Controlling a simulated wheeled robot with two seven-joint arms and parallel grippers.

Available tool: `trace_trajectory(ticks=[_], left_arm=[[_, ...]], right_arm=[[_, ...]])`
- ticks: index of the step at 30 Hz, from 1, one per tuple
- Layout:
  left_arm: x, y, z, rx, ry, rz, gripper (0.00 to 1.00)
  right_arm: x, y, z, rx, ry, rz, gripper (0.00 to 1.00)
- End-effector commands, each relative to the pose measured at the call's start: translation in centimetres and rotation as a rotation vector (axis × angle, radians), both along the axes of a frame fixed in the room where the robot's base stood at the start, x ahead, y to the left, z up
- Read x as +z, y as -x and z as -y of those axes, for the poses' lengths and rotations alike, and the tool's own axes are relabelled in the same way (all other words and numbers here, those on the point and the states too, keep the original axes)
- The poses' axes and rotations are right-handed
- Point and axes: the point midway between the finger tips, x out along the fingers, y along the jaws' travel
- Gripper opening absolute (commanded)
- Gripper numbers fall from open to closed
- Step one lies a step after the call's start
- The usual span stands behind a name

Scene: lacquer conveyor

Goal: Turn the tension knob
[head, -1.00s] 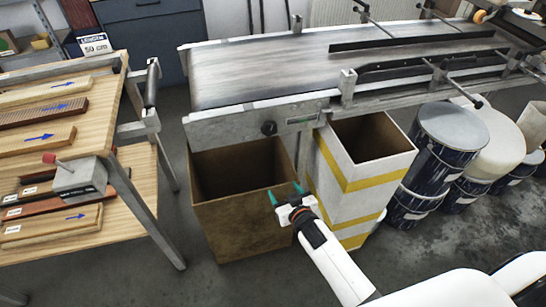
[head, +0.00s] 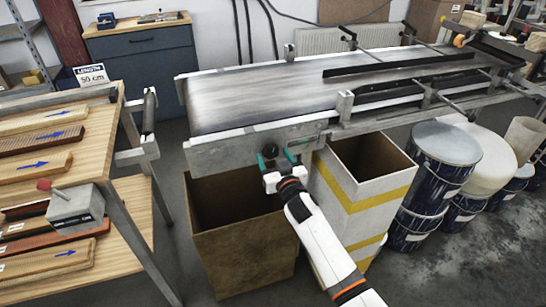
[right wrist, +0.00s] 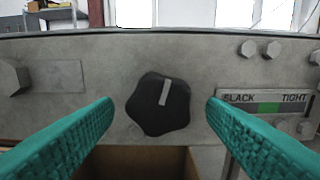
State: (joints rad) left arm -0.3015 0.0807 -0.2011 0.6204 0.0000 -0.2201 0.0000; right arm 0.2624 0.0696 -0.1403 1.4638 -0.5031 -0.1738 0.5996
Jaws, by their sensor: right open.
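The tension knob (head: 270,150) is a black lobed knob on the grey side plate at the near end of the conveyor (head: 262,103). In the right wrist view the knob (right wrist: 158,104) has a pale pointer line pointing up and slightly right. Beside it is a label (right wrist: 268,104) reading SLACK and TIGHT, with a green patch at its middle. My right gripper (head: 274,160) is open, its teal fingers on either side of the knob and apart from it in the right wrist view (right wrist: 160,115). My left gripper is not in view.
An open brown box (head: 245,245) stands below the knob, with a white and yellow box (head: 375,200) to its right. Paint drums (head: 440,165) stand further right. A wooden rack (head: 105,130) with boards is on the left. Bolt heads (right wrist: 12,78) flank the knob.

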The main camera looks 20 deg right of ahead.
Motion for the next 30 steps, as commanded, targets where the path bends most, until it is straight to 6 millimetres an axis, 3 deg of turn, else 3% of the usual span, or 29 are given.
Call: trace_trajectory(ticks=[4, 13, 21, 30], left_arm=[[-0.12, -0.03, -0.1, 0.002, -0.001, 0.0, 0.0], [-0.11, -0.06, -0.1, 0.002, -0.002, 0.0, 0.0], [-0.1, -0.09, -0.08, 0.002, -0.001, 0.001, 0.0], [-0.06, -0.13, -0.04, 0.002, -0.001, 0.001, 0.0]], right_arm=[[0.02, -1.03, -0.04, 0.0, -0.001, 0.0, 0.66], [-0.01, -1.18, -0.04, 0.0, -0.001, -0.001, 0.66], [-0.01, -1.16, -0.05, 0.0, -0.001, -0.001, 0.22], [0.0, -1.15, -0.03, 0.0, 0.036, 0.0, 0.22]])
